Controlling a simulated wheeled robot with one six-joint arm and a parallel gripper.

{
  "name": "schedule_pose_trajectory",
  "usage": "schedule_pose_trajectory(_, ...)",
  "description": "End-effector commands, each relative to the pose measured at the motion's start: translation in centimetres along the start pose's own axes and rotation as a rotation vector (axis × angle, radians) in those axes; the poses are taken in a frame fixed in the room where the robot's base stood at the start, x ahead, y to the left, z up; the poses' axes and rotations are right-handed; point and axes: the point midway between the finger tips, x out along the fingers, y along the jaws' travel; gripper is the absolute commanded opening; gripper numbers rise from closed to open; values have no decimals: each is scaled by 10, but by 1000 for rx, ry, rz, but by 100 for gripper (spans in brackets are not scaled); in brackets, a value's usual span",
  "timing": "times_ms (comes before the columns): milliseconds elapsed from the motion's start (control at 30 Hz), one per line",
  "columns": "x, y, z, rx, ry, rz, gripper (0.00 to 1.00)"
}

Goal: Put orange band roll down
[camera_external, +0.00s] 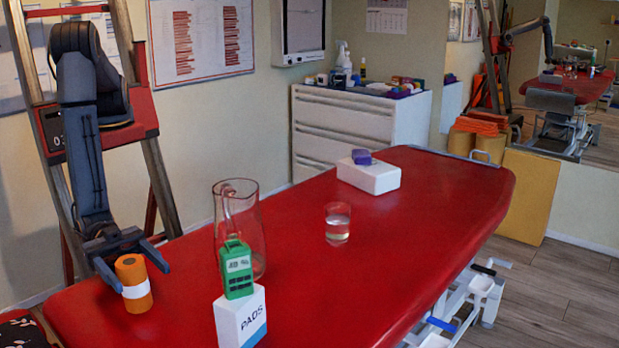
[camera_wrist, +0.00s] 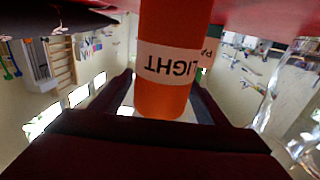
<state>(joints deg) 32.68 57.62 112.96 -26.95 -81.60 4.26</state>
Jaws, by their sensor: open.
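The orange band roll (camera_external: 132,270) has a white label around it and stands upright on the near left part of the red treatment table (camera_external: 400,215). My gripper (camera_external: 133,270) is at the roll, with one finger on each side of it. The jaws are open. In the wrist view the orange band roll (camera_wrist: 165,95) fills the middle, upside down, with "LIGHT" on its label. The fingers (camera_wrist: 165,100) show on both sides of it. Whether either finger touches the roll I cannot tell.
A glass jug (camera_external: 238,205), a white PADS box (camera_external: 241,318) with a green box (camera_external: 237,270) on it, a water glass (camera_external: 337,223) and a white box (camera_external: 368,177) with a purple item stand on the table.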

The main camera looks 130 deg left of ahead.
Motion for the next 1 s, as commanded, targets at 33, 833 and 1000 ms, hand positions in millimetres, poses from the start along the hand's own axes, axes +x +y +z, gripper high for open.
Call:
schedule_pose_trajectory(33,1,0,0,0,0,0,68)
schedule_pose_trajectory(833,2,0,-3,-1,2,0,10)
schedule_pose_trajectory(1000,2,0,-14,-2,3,0,10)
